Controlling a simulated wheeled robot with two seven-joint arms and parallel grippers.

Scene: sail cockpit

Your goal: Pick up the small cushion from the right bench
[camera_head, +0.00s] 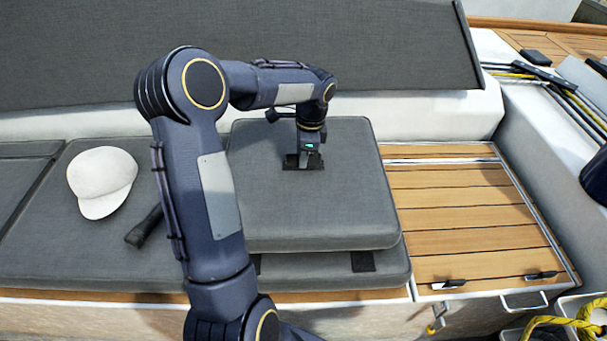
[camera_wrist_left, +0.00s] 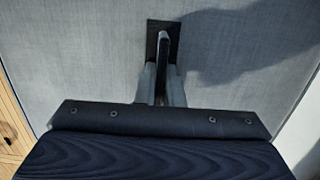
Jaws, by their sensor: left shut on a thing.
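The small cushion (camera_head: 340,215) is a dark grey square pad lying over the right end of the longer grey bench cushion. I cannot tell whether it touches that cushion all over. My left gripper (camera_head: 304,162) points down at the small cushion's upper middle and is shut on a strap-like part at its black patch. In the left wrist view, the gripper (camera_wrist_left: 163,85) closes on this part beside the black patch (camera_wrist_left: 175,35), with the small cushion's grey cloth (camera_wrist_left: 90,60) around it. My right gripper is not in view.
A white cap (camera_head: 102,180) and a black handle-like object (camera_head: 143,228) lie on the bench cushion (camera_head: 45,240) to the left. A slatted wooden top (camera_head: 460,215) to the right is mostly clear. A grey backrest (camera_head: 400,50) rises behind. Yellow rope (camera_head: 565,328) lies at bottom right.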

